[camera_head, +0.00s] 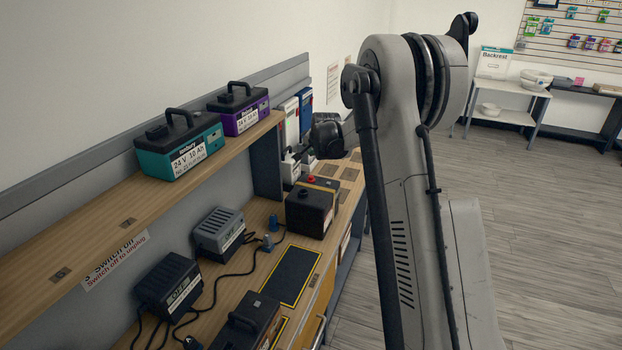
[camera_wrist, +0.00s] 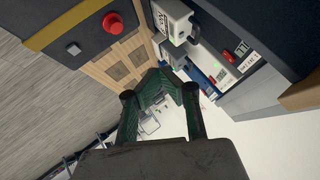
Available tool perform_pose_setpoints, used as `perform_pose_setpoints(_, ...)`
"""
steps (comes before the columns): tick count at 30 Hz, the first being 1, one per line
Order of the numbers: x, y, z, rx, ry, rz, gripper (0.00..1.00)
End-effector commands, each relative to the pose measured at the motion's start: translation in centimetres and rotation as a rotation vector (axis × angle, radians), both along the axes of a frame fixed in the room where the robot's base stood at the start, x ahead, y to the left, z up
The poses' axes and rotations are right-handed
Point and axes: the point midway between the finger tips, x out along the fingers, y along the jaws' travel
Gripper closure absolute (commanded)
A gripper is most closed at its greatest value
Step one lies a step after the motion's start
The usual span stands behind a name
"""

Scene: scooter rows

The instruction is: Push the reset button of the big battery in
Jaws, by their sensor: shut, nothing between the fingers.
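A teal-and-black battery (camera_head: 180,145) with a handle and a 24 V label stands on the wooden shelf at left. A slightly smaller-looking purple-and-black battery (camera_head: 240,108) stands behind it. Another black handled unit (camera_head: 250,322) is partly cut off at the bottom. I cannot make out a reset button on any of these. My gripper (camera_head: 327,140) is a dark shape beyond the shelf's far end, partly behind my arm. In the wrist view my gripper (camera_wrist: 160,82) has its green fingers together, shut and empty, apart from the surfaces around it.
A black box (camera_head: 308,210) with a yellow strip and red button stands on the bench; the button (camera_wrist: 113,22) shows near my fingers. Chargers (camera_head: 170,287) and cables lie below the shelf. A white device (camera_wrist: 172,20) and binders (camera_head: 290,120) crowd the far end. Floor at right is clear.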

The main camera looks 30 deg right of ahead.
Motion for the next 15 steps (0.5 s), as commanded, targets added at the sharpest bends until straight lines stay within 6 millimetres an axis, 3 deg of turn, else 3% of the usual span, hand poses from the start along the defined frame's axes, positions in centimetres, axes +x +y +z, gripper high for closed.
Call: perform_pose_setpoints(15, 0.0, 0.0, -6.6, 0.0, 0.0, 0.0, 1.0)
